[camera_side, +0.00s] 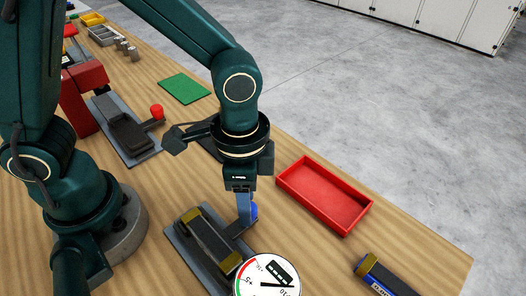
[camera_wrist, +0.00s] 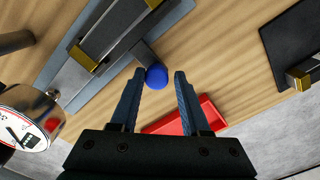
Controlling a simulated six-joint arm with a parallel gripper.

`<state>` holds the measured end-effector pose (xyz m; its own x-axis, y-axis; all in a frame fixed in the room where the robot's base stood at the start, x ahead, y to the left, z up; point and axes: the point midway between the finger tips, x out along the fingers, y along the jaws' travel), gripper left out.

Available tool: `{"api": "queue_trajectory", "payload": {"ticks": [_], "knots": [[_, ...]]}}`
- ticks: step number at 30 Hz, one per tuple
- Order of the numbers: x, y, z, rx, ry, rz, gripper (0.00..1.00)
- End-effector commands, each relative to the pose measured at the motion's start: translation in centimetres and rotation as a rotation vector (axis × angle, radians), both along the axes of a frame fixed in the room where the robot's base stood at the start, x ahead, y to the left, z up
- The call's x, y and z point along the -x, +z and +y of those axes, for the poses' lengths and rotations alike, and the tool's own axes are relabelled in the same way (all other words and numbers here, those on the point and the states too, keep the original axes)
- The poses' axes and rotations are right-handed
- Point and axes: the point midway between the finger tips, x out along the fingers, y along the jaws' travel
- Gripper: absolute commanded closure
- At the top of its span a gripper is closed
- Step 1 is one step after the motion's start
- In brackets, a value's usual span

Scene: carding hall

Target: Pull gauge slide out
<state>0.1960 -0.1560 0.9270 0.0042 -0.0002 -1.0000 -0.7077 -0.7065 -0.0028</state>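A dark slide block with brass ends (camera_side: 210,240) sits on a grey base plate (camera_side: 180,246). A short side arm carries a blue knob (camera_side: 254,210). A round dial gauge (camera_side: 268,277) with a white face stands at the front end; it also shows in the wrist view (camera_wrist: 22,125). My gripper (camera_side: 245,218) points down at the knob. In the wrist view my gripper (camera_wrist: 158,73) is open, with the blue knob (camera_wrist: 156,76) showing between its fingertips and a gap on each side. The side view hides most of the knob behind the fingers.
An empty red tray (camera_side: 325,195) lies to the right of the gripper. A similar fixture with a red knob (camera_side: 157,111) stands farther back. A dark block with brass and blue parts (camera_side: 385,277) lies front right. A green mat (camera_side: 184,88) is behind.

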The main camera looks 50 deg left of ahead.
Motion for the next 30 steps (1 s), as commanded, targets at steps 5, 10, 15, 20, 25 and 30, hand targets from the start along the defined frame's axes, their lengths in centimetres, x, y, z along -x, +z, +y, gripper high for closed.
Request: {"api": "queue_trajectory", "payload": {"ticks": [5, 10, 15, 20, 25, 30], "knots": [[0.0, 0.0, 0.1, -0.001, 0.001, 0.001, 0.34], [0.1, 0.0, 0.0, 0.000, 0.001, 0.003, 0.34], [-0.1, 1.2, -0.1, 0.002, 0.001, -0.002, 0.34], [-0.1, 3.4, -0.1, 0.002, 0.001, -0.004, 0.34], [0.0, 4.9, 0.0, 0.001, 0.002, -0.001, 0.34], [0.0, 5.1, 0.0, -0.001, 0.001, 0.002, 0.34]]}}
